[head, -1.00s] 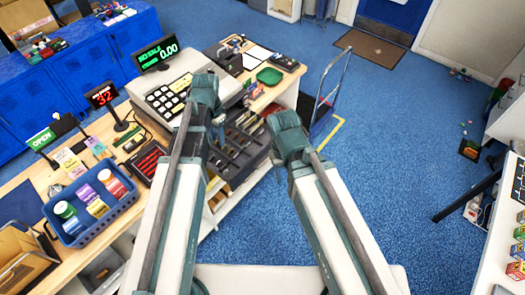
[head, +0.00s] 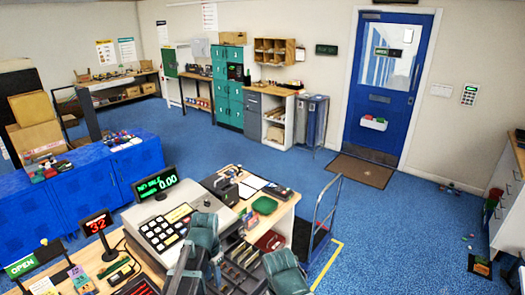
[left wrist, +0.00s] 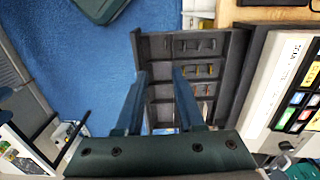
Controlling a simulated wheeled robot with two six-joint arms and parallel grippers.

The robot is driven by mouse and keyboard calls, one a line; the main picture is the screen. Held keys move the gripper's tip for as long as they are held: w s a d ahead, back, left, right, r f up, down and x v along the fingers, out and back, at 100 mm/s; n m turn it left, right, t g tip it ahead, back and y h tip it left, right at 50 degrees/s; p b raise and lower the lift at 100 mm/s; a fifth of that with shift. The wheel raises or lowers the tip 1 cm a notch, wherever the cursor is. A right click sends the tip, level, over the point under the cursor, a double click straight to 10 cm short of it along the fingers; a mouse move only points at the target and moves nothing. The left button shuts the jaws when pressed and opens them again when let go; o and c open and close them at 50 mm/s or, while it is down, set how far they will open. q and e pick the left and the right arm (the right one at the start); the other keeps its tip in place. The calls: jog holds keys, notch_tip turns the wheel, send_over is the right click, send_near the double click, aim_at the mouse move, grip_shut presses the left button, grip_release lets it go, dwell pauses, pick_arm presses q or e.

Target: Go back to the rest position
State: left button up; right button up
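In the head view my left arm comes up at the bottom centre, and its teal gripper (head: 204,232) is in front of the cash register (head: 168,222). In the left wrist view the two fingers of the left gripper (left wrist: 158,98) stand apart with nothing between them. Below them is the open cash drawer (left wrist: 158,45) with its compartments. My right gripper (head: 284,272) is at the bottom edge of the head view, right of the left one. Its fingers cannot be made out.
The counter holds a red number display (head: 97,223), an open sign (head: 20,265) and a green tray (head: 265,205). A hand cart (head: 322,222) stands right of the counter.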

pick_arm(q)
jog(key=s+d+f+n+b, duration=0.1)
jog(key=s+d+f+b, duration=0.2)
jog(key=s+f+b, duration=0.1)
jog(key=s+d+f+n+b, duration=0.1)
jog(key=s+d+f+b, duration=0.2)
jog(key=f+b, duration=0.4)
jog(key=s+d+f+n+y+b, duration=0.1)
jog(key=s+d+f+b, duration=0.2)
jog(key=s+f+b, duration=0.3)
jog(key=shift+d+f+n, duration=0.3)
jog(key=shift+d+f, duration=0.05)
jog(key=shift+f, duration=0.4)
